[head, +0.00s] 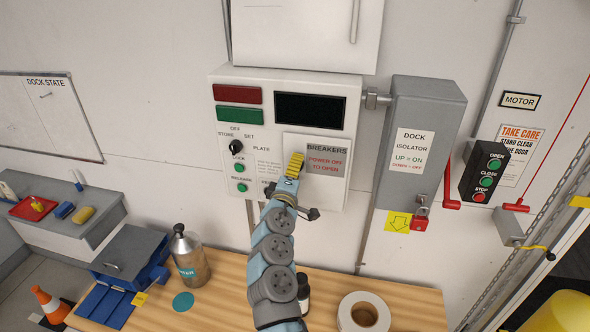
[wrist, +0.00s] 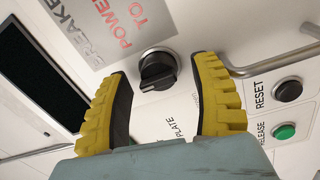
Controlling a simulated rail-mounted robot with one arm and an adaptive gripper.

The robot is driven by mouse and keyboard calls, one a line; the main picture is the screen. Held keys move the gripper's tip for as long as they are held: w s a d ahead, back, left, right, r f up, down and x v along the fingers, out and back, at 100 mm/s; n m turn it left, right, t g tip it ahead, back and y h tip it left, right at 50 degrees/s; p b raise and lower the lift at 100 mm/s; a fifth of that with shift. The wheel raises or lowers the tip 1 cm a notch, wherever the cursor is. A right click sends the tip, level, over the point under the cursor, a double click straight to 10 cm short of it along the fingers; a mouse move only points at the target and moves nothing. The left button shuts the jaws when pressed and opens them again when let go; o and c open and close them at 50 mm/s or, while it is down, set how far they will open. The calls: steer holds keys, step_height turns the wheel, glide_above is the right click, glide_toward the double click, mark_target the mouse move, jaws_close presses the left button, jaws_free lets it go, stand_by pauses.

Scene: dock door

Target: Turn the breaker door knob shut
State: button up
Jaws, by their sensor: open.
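The breaker door (head: 327,172) is a white panel lettered BREAKERS, POWER OFF TO OPEN, on the lower right of the control box. It lies flat against the box. In the wrist view, the round black breaker knob (wrist: 157,72) sits beside the lettering, with a raised grip bar across its face. My gripper (head: 295,163) is in front of the door's left part and hides the knob in the head view. In the wrist view, its yellow ribbed fingers (wrist: 161,78) are open, one on each side of the knob, with gaps visible between.
A metal bar handle (wrist: 270,65) and black and green buttons are close to the right finger. The grey isolator box (head: 423,140) with its red lever stands right of the control box. Below, the wooden bench (head: 235,303) holds a bottle (head: 189,257) and tape roll (head: 364,313).

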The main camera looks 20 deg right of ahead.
steer(key=shift+s, duration=0.2)
steer(key=v, duration=1.1)
steer(key=shift+s+a, duration=0.25)
stand_by(0.5)
